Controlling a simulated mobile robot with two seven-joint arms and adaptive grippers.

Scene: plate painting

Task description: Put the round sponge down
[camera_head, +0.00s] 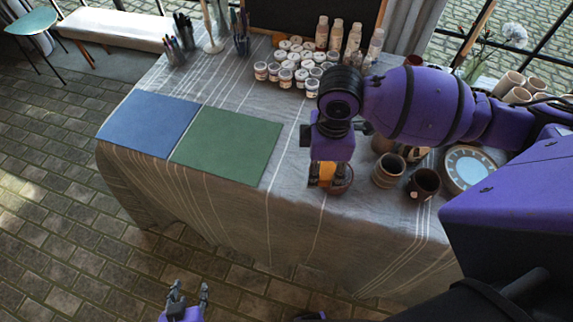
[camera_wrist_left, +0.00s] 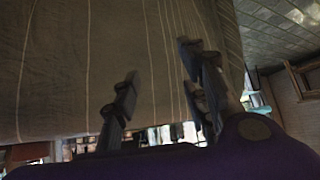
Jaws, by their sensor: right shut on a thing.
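The round sponge (camera_head: 326,173) shows as a small orange patch between the fingers of my right gripper (camera_head: 327,178), which points down and is shut on it. Most of the sponge is hidden by the fingers. A reddish-brown bowl (camera_head: 345,185) is right at the fingertips, partly behind them; I cannot tell whether the sponge is inside it or above it. My left gripper (camera_head: 189,294) is open and empty, low in front of the table. Its fingers stand apart in the left wrist view (camera_wrist_left: 160,85), facing the hanging cloth.
A blue mat (camera_head: 148,123) and a green mat (camera_head: 227,145) lie on the left of the cloth-covered table (camera_head: 290,228). Mugs (camera_head: 388,171) (camera_head: 423,184) and a plate (camera_head: 468,168) stand right of the bowl. Paint jars (camera_head: 286,77) and bottles (camera_head: 336,34) stand behind.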

